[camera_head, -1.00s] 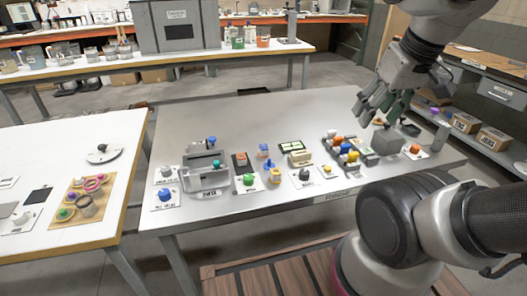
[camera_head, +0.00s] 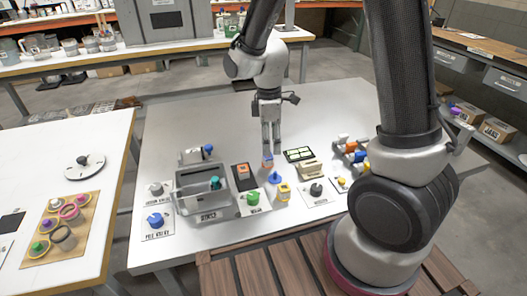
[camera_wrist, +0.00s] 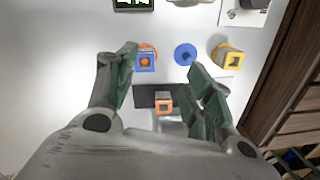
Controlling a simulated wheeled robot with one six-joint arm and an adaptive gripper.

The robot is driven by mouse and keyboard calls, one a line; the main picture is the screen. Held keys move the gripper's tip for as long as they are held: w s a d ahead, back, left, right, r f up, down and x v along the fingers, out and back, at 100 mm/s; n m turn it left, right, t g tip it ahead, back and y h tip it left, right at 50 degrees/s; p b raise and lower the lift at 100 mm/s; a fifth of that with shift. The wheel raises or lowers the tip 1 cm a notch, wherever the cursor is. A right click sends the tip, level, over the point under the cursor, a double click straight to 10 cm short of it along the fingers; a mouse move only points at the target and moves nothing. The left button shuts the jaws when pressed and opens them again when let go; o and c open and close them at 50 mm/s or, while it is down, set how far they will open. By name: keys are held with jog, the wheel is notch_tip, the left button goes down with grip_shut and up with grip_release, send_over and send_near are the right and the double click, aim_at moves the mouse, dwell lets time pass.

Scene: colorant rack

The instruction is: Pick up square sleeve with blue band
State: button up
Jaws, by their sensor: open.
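The square sleeve with a blue band (camera_head: 267,161) stands on the grey table; it has orange on it too. In the wrist view the sleeve (camera_wrist: 147,61) shows a blue square body with an orange edge and orange centre, close by the left fingertip. My gripper (camera_head: 271,149) points down just above and behind the sleeve in the head view. It is open and empty, with its two fingers (camera_wrist: 163,61) spread apart in the wrist view. I cannot tell how much height separates the fingertips from the sleeve.
A round blue piece (camera_wrist: 186,54) and a yellow square sleeve (camera_wrist: 228,58) stand in line beside it. A black plate with an orange square (camera_wrist: 163,102) lies close by. A grey box-like fixture (camera_head: 203,192) stands to the left. The table behind is clear.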

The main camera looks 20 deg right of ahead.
aim_at(268, 157)
jog(key=shift+w+a+r+n+t, duration=0.15)
jog(key=shift+w+n, duration=0.25)
jog(key=shift+w+a+r+n+t, duration=0.1)
jog(key=shift+w+n+t, duration=0.05)
jog(key=shift+w+n, duration=0.25)
jog(key=shift+n, duration=0.9)
notch_tip(268, 157, down, 8)
jog(key=shift+d+r, duration=0.1)
jog(key=c, duration=0.9)
